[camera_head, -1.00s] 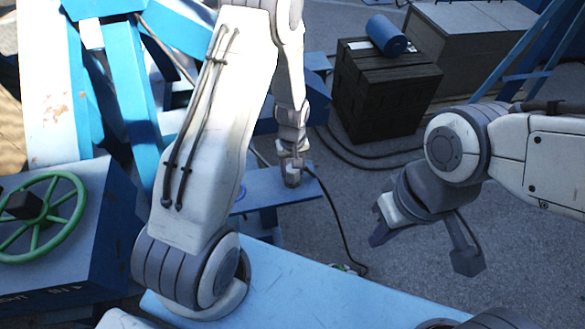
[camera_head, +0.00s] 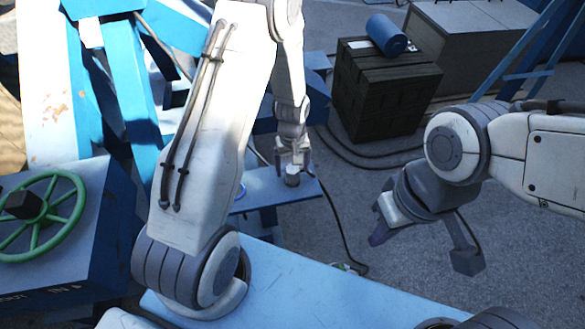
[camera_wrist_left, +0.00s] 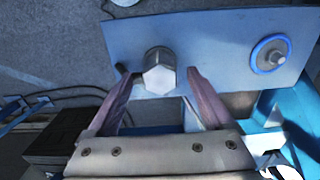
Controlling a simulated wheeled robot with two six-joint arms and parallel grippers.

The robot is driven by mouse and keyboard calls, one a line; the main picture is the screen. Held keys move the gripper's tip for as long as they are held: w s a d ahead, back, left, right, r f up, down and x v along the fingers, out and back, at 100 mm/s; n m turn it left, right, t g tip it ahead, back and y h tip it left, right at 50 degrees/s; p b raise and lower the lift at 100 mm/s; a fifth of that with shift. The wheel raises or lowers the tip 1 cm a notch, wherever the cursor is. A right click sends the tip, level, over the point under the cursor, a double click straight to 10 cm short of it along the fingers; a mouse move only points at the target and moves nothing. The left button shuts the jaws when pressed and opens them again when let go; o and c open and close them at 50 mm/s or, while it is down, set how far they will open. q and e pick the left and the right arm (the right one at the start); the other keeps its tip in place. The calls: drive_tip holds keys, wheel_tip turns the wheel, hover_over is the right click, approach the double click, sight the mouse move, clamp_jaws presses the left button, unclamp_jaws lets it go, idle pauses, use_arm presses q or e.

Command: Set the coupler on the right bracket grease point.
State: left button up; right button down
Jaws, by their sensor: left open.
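The coupler (camera_head: 292,179) is a short grey metal cylinder standing upright on the blue bracket plate (camera_head: 262,190), toward its right end in the head view. The left wrist view shows its hex top (camera_wrist_left: 159,77). A dark hose runs from it. My left gripper (camera_head: 294,163) is open, its fingers on either side of the coupler and apart from it. The coupler hides whatever is beneath it. A blue-ringed grease point (camera_wrist_left: 270,55) with a bare metal stud shows on the same plate in the wrist view. My right gripper (camera_head: 425,248) is open and empty, off to the right.
A green handwheel (camera_head: 42,215) on a blue housing is at the left. A dark crate (camera_head: 385,95) with a blue roll (camera_head: 386,35) stands behind. The hose (camera_head: 338,220) hangs right of the plate. Ground between plate and crate is mostly clear.

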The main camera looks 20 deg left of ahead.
use_arm(q)
wheel_tip(320, 180, up, 8)
drive_tip(key=shift+r+b, duration=0.25)
drive_tip(key=shift+b, duration=0.55)
drive_tip(key=shift+d+r, duration=0.1)
drive_tip(key=shift+r, duration=0.45)
